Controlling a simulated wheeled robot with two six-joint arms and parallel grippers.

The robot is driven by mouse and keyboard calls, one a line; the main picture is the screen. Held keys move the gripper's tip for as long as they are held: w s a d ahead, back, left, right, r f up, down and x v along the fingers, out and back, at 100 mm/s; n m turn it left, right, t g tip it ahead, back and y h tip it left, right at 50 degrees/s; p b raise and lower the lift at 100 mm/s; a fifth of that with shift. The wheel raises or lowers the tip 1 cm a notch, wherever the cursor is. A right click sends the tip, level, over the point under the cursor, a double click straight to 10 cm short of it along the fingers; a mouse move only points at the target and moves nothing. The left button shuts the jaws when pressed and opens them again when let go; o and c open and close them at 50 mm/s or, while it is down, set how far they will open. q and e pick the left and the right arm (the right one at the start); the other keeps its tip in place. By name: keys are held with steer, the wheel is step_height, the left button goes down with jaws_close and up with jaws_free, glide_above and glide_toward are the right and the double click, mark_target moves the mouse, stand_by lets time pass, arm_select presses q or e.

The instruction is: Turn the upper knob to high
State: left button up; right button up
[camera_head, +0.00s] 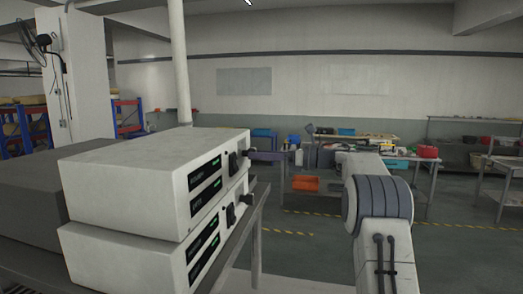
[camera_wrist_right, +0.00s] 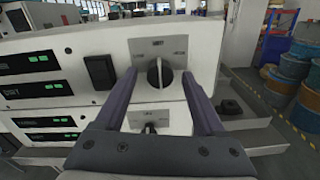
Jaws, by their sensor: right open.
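Two white units are stacked on a table, the upper one (camera_head: 150,165) on the lower one (camera_head: 110,255). The upper knob (camera_wrist_right: 158,73) is dark and round, with its grip bar roughly upright on a grey plate; the labels are too small to read. My right gripper (camera_wrist_right: 160,80) is open, its two fingers on either side of the upper knob; contact cannot be told. In the head view a dark finger of it (camera_head: 268,156) shows beside the upper unit's front. The lower knob (camera_wrist_right: 149,129) is partly hidden behind the gripper. My left gripper is not in view.
A black rocker switch (camera_wrist_right: 100,72) and green-lit displays (camera_wrist_right: 38,62) are left of the upper knob. The table edge (camera_head: 240,235) runs along the units' front. A workbench (camera_head: 350,150) with orange bins stands farther back, with open floor between.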

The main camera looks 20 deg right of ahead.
steer(key=shift+c, duration=0.4)
jaws_close()
steer(key=shift+m, duration=5.9)
